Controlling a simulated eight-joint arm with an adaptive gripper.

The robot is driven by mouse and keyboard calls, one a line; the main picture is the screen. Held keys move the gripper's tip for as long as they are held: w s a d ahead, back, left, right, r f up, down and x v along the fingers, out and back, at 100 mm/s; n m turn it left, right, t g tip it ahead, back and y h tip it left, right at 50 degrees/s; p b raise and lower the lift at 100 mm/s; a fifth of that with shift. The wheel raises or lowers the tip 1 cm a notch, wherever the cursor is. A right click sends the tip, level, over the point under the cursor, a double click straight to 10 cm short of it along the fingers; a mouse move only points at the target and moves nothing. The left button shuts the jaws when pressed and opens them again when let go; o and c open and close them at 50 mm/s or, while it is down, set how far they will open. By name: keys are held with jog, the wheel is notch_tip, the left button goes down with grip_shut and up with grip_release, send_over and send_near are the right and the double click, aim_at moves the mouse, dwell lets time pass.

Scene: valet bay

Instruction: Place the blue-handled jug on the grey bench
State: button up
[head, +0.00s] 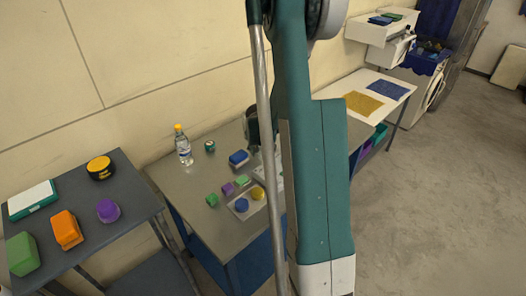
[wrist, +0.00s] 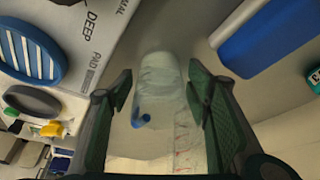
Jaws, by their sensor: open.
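In the wrist view a clear, see-through jug (wrist: 158,72) with a small blue part like a handle (wrist: 142,121) lies between the two fingers of my gripper (wrist: 160,84). My gripper is open, with a finger on each side of it. I cannot tell whether either finger touches it. In the head view my arm covers much of the middle, and I cannot make out the jug there. A bench with a grey top (head: 188,187) and blue sides stands in the middle. A darker grey table (head: 82,262) stands at the left.
A white table (head: 398,88) stands behind.

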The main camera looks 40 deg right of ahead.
jog(key=shift+r, duration=0.1)
jog(key=v, duration=1.2)
jog(key=shift+p, duration=0.4)
jog(key=shift+w, duration=0.1)
dwell(0.4)
jog(key=shift+r, duration=0.15)
jog(key=s+a+r+n+t, duration=0.1)
jog(key=s+a+r+n, duration=0.1)
jog(key=a+r, duration=0.45)
jog(key=s+a+r+n+t+y, duration=0.1)
jog(key=s+a+r, duration=0.15)
jog(key=a, duration=0.65)
jog(key=s+a+r+n, duration=0.1)
jog(key=a+r+n, duration=0.1)
jog(key=a+r, duration=0.45)
jog(key=s+a+n+t+y, duration=0.1)
jog(key=s+a+n, duration=0.2)
jog(key=s+a, duration=0.5)
jog(key=s+a+r+n+t+y, duration=0.1)
jog(key=s+a+n, duration=0.2)
jog(key=s+a, duration=0.6)
jog(key=a, duration=0.4)
jog(key=shift+a+r+t+y, duration=0.25)
jog(key=shift+r+t+y, duration=0.05)
jog(key=shift+r+y, duration=0.1)
